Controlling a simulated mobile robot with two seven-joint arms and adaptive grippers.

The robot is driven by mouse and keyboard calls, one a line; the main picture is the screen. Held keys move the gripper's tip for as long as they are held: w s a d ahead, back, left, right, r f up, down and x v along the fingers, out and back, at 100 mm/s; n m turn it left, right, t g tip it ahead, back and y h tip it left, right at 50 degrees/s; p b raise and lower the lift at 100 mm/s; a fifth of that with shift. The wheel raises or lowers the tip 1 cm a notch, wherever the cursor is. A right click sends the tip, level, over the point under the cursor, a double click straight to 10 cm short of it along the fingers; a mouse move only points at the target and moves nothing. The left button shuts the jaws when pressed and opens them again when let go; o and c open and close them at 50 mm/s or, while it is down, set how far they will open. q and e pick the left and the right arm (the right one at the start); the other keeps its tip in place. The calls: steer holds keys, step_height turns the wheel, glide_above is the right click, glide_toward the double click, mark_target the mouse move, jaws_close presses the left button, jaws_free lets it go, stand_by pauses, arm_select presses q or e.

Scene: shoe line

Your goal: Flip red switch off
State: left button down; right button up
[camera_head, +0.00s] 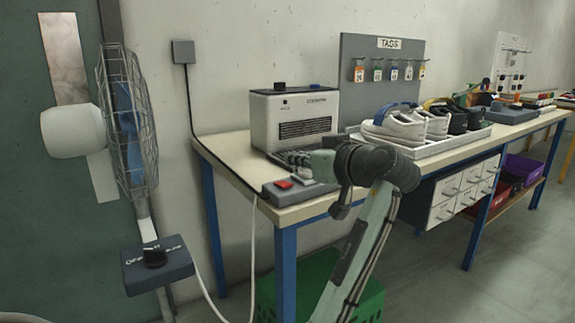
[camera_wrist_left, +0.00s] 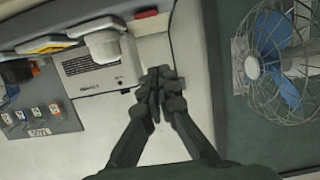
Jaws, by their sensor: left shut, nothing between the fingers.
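The red switch (camera_head: 283,184) sits on a dark grey power box (camera_head: 310,189) at the front left corner of the workbench. A small red patch (camera_wrist_left: 146,14) at the top of the left wrist view appears to be the same switch. My left gripper (camera_head: 292,158) is shut and empty. In the head view it appears just behind and above the power box, in front of the white heater (camera_head: 290,118). In the left wrist view its closed fingers (camera_wrist_left: 158,85) are beside the heater (camera_wrist_left: 100,65), apart from the red patch. My right gripper is not in view.
A caged fan (camera_head: 127,120) with a dark dial box (camera_head: 157,262) stands left of the bench. A tray (camera_head: 440,146) of shoes and a tag board (camera_head: 357,48) are to the right. A dark cable runs from a wall socket (camera_head: 183,52) to the bench.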

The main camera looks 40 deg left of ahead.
arm_select(q)
steer(key=shift+r+v, duration=0.2)
steer(key=shift+v, duration=0.85)
steer(key=shift+r+v, duration=0.25)
steer(key=shift+v, duration=0.8)
steer(key=shift+f, duration=0.1)
